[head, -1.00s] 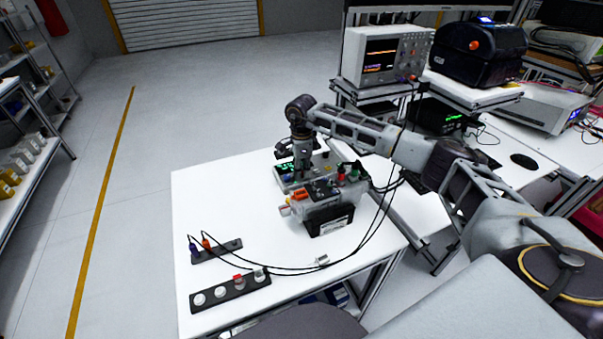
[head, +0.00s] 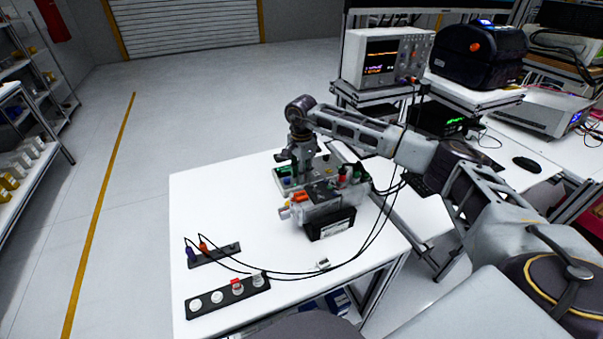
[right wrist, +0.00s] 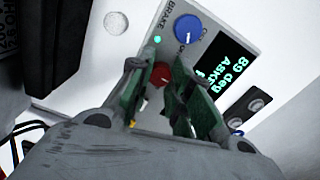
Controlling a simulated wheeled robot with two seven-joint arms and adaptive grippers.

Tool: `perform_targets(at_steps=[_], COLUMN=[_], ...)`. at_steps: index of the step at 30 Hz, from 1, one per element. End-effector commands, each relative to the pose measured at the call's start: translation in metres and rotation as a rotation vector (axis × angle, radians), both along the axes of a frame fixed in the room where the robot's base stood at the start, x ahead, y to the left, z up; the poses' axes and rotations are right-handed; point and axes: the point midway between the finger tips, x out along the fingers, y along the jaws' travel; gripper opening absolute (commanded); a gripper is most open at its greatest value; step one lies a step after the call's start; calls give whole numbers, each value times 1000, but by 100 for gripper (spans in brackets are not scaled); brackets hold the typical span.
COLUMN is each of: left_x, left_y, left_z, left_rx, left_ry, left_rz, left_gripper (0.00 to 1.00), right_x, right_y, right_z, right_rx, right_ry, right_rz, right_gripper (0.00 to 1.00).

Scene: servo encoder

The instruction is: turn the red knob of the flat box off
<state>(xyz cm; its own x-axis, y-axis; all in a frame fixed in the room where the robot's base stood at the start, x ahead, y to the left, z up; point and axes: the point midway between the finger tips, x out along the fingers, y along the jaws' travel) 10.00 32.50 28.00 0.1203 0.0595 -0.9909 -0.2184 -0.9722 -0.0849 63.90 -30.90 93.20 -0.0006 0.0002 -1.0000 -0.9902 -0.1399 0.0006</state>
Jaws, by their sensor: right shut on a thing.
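The flat box (right wrist: 215,45) is a light grey panel with a lit display reading "89 deg", a blue knob marked BRAKE (right wrist: 188,28) and a small green light. The red knob (right wrist: 160,75) shows between the green-padded fingers of my right gripper (right wrist: 160,90), which is shut on it from above. Part of the red knob is hidden by the fingers. In the head view, the flat box (head: 283,185) lies at the table's far side under my right gripper (head: 301,176), which hides the red knob there. My left gripper is not in view.
A clear-and-black device (head: 330,222) with orange and red connectors stands close in front of the flat box. Black cables loop across the white table (head: 225,205) to a dark socket strip (head: 215,254). A strip with round buttons (head: 228,294) lies at the front left.

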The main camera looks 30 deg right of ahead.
Motion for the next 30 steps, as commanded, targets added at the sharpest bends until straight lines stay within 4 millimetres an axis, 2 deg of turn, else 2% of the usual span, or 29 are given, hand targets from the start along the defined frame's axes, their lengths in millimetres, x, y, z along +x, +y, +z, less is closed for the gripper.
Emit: perform_targets(at_steps=[6,7,9,22,30], left_x=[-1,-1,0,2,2], left_y=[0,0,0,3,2], left_z=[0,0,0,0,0], left_rx=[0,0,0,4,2], left_ry=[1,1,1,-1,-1], left_rz=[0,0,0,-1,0], left_gripper=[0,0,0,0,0], right_x=[1,1,1,0,1], right_y=[-1,-1,-1,0,0], right_z=[1,1,1,3,25], right_rx=[-1,-1,-1,-1,0], right_ry=[-3,-3,-3,-1,-3], right_rz=[-2,-3,-2,-2,-1], right_gripper=[0,22,31,31,31])
